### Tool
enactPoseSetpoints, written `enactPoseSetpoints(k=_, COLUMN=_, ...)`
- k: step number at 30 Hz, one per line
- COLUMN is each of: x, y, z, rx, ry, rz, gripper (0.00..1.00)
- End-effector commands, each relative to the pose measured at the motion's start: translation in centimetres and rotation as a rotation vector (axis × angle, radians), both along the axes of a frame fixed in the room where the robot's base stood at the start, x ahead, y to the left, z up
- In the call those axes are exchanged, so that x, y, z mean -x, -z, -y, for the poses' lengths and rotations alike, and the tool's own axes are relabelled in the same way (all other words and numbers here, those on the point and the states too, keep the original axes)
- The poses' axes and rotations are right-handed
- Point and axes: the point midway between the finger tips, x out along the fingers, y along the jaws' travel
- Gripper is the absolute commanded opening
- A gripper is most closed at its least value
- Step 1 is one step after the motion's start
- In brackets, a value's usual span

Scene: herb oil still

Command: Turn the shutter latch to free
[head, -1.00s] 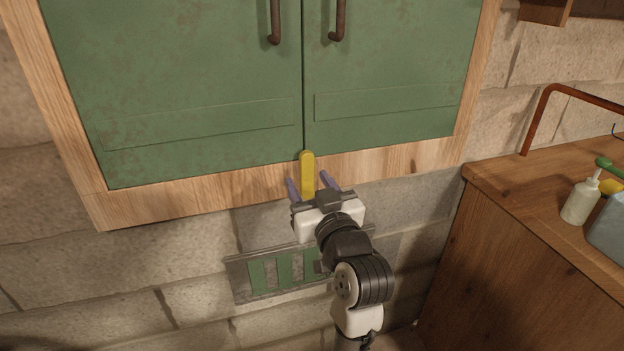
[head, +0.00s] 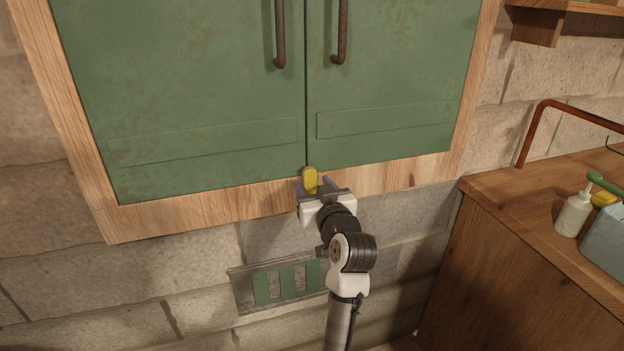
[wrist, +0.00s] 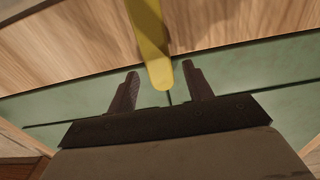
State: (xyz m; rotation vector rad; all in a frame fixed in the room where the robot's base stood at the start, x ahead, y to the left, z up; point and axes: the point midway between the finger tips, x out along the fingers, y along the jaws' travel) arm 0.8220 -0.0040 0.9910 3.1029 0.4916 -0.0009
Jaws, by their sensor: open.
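The yellow shutter latch (head: 310,180) stands upright on the wooden frame at the bottom of the green shutters (head: 210,95), over the seam between the two doors. My gripper (head: 312,186) is right at it, open, with one finger on each side. In the wrist view the latch (wrist: 152,45) reaches in between the open fingers of my gripper (wrist: 162,90). A gap shows on both sides, so the jaws are not closed on it. In the head view the lower part of the latch is hidden behind my gripper.
Two dark door handles (head: 280,35) hang above. A green slatted vent (head: 285,282) is in the stone wall below. At the right is a wooden counter (head: 500,195) with a white bottle (head: 573,215), a blue-grey bin (head: 606,237) and a copper pipe (head: 535,125).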

Motion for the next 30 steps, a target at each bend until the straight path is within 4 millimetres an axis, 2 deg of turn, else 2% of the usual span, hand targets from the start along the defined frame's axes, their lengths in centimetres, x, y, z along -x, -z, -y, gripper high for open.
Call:
enactPoseSetpoints(k=6, x=-1.47, y=-0.03, z=-0.50, rx=-0.001, ry=0.000, rz=0.000, gripper=0.51)
enactPoseSetpoints(k=14, x=-1.54, y=0.01, z=-0.51, rx=0.000, ry=0.000, rz=0.001, gripper=0.51)
enactPoseSetpoints(k=24, x=-1.52, y=0.01, z=-0.49, rx=0.000, ry=0.000, rz=0.000, gripper=0.08)
enactPoseSetpoints(k=30, x=-1.50, y=0.06, z=-0.52, rx=0.010, ry=0.000, rz=0.003, gripper=0.06)
